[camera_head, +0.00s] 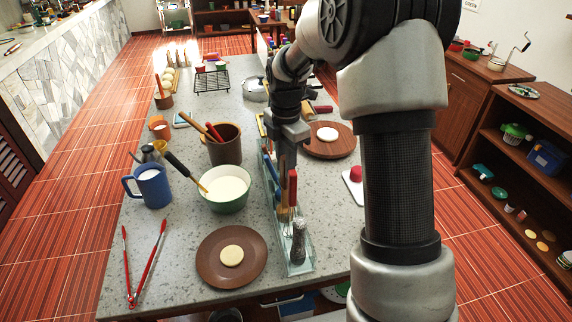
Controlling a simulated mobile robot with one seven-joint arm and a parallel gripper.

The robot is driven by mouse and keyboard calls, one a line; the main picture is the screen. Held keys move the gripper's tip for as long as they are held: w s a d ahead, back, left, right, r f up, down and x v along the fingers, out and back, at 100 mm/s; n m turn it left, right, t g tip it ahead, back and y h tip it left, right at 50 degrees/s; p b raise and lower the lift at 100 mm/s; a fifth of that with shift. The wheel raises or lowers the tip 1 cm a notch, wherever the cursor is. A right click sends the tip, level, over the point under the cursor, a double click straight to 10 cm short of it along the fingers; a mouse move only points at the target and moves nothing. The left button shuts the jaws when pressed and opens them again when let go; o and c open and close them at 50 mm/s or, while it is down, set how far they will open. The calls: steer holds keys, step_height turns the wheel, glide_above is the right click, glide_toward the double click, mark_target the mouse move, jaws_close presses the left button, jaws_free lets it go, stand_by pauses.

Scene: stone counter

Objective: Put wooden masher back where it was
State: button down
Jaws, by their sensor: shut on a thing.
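My gripper (287,170) points down over the long clear glass tray (303,267) in the middle of the counter. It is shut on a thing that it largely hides. A slim tan wooden piece (284,212) shows just below the fingers, inside the tray's outline. It looks like part of the wooden masher, but I cannot make out its full shape or whether it touches the tray floor. A red handle (293,186) stands close beside the fingers.
A dark pepper mill (298,242) stands at the tray's near end. Left are a green bowl (224,199) with a ladle, a brown crock (225,150) with utensils, and a brown plate (213,272). A round wooden board (335,147) lies right.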

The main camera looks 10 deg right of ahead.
steer(key=shift+f, duration=0.1)
steer(key=c, duration=1.6)
jaws_free()
steer(key=shift+o, duration=0.2)
